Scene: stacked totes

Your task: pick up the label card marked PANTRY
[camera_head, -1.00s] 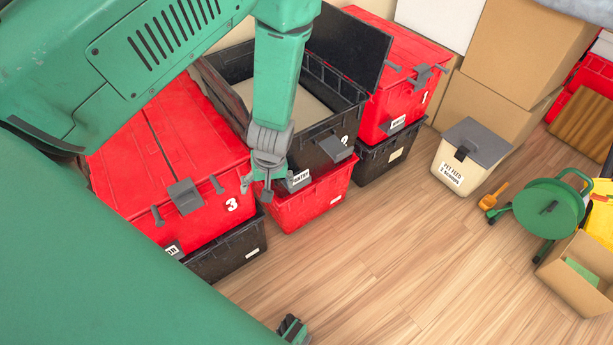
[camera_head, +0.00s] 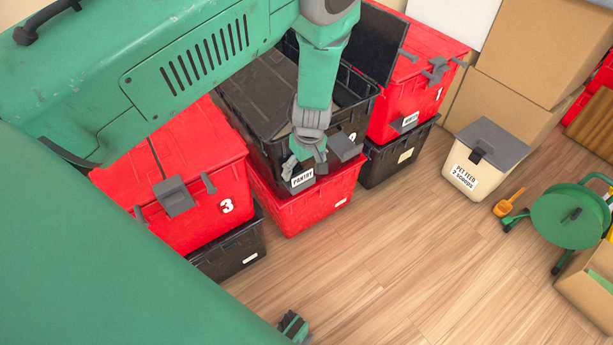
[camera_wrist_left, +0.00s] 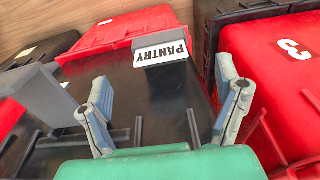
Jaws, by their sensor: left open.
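The white PANTRY label card (camera_head: 303,179) is on the front of the black tote (camera_head: 262,155) with an open lid, stacked on a red tote. In the left wrist view the card (camera_wrist_left: 160,52) reads upside down, near the top centre. My left gripper (camera_head: 306,156) is just above the card in the head view. In the left wrist view its two fingers (camera_wrist_left: 165,85) are spread wide, with the card beyond their tips and nothing between them. The card appears apart from the fingers.
A red tote marked 3 (camera_head: 200,150) stands left and a red tote marked 1 (camera_head: 410,85) stands right, each on a black tote. A grey latch (camera_head: 347,146) juts out beside the card. A pet feed bin (camera_head: 483,160) stands right.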

